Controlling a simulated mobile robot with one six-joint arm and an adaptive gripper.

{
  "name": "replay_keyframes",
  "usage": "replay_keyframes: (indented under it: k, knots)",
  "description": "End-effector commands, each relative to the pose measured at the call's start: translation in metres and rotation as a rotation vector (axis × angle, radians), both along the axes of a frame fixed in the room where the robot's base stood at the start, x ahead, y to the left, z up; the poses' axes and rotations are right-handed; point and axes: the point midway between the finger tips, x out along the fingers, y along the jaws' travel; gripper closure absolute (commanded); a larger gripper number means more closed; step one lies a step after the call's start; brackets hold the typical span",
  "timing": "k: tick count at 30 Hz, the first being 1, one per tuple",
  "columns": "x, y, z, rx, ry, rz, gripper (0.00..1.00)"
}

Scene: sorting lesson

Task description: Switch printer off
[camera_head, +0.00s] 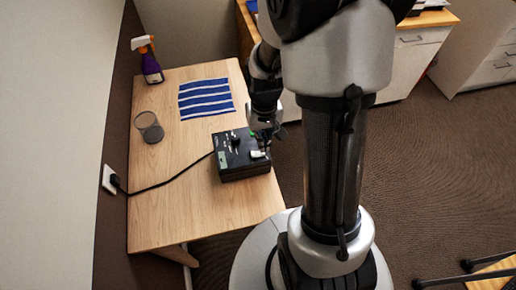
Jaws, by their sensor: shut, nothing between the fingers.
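A black box (229,162) with small controls on top sits at the right front of the wooden table. A dark knob or lever, a green spot and a pale rocker-like piece (258,154) show on its top; its labels are too small to read. I cannot tell which control belongs to the printer, and I see no clear printer. My gripper (263,143) is shut and empty, pointing down at the box's right side, close to the pale piece. I cannot tell if it touches. The gripper hides part of the box top.
A black cable (163,184) runs from the box to a wall socket (109,179). A striped cloth (206,98), a grey cup (149,127) and a purple spray bottle (151,68) stand or lie farther back on the table (175,215). The table's front left is clear.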

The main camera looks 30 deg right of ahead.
Motion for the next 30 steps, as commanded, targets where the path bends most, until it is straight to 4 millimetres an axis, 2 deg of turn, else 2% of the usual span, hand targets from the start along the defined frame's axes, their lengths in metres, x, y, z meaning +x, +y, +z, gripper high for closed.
replay_keyframes:
  k: [1,16,30]
  knots:
    - [0.000,0.000,0.007,0.000,-0.001,0.000,1.00]
    - [0.000,0.000,0.046,0.000,0.000,0.000,1.00]
    - [0.000,0.000,0.046,0.000,0.000,0.000,1.00]
